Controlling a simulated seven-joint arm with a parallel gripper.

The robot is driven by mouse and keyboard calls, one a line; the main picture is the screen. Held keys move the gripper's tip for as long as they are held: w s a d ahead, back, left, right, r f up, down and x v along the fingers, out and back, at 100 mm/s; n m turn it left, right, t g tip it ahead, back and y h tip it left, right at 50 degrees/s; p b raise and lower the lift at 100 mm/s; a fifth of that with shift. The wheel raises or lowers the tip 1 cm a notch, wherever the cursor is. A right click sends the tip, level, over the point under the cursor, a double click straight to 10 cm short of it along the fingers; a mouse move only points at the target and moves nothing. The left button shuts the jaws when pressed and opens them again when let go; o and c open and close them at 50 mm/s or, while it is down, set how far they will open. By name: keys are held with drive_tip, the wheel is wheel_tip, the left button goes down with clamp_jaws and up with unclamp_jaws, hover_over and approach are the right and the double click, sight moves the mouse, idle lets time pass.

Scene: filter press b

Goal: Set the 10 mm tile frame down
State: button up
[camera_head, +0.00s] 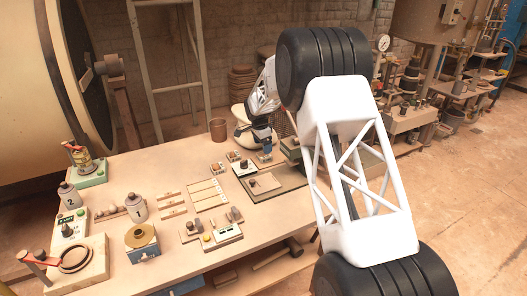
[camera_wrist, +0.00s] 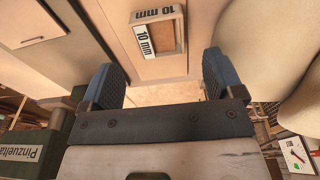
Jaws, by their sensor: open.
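The 10 mm tile frame (camera_wrist: 144,41) shows in the wrist view as a small rectangular frame with "10 mm" labels on two sides. It appears to lie on a flat tan surface beyond my fingertips, with a visible gap between it and them. My gripper (camera_wrist: 160,76) is open, one dark blue-grey finger on each side, with nothing between them. In the head view, my gripper (camera_head: 264,155) is low over the back right of the workbench (camera_head: 120,165). There my arm crosses the view, and I cannot clearly make out the frame.
A green box marked "Pinzuelta" (camera_wrist: 32,152) is left of my gripper in the wrist view. Large pale rounded shapes (camera_wrist: 275,45) stand close on the right. In the head view, a brown cup (camera_head: 218,130) stands at the back, and several small fixtures cover the bench left of my gripper.

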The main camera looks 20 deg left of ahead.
sight(262, 157)
wheel_tip(262, 157, up, 7)
drive_tip(key=shift+s+a, duration=0.3)
idle(0.8)
drive_tip(key=s+d+r+n, duration=0.2)
drive_tip(key=s+d+r, duration=0.6)
drive_tip(key=d, duration=0.4)
drive_tip(key=s+d+r+n, duration=0.1)
drive_tip(key=s+d+r, duration=0.5)
drive_tip(key=s+d, duration=0.45)
drive_tip(key=s+d+r+n, duration=0.2)
drive_tip(key=s+d+r, duration=0.6)
drive_tip(key=d, duration=0.4)
drive_tip(key=s+d+n+t, duration=0.1)
drive_tip(key=s+d, duration=0.5)
drive_tip(key=s, duration=0.2)
drive_tip(key=s+d+n, duration=0.1)
drive_tip(key=s+d, duration=0.4)
drive_tip(key=s, duration=0.3)
drive_tip(key=s+d+f+n, duration=0.1)
drive_tip(key=s+d+f, duration=0.1)
drive_tip(key=s, duration=0.7)
drive_tip(key=s+d+f, duration=0.2)
drive_tip(key=s+d, duration=0.2)
drive_tip(key=s, duration=0.5)
drive_tip(key=shift+s+d+f+n+t+y, duration=0.2)
drive_tip(key=shift+d+n+t+y, duration=0.1)
drive_tip(key=shift+d+n+y, duration=0.1)
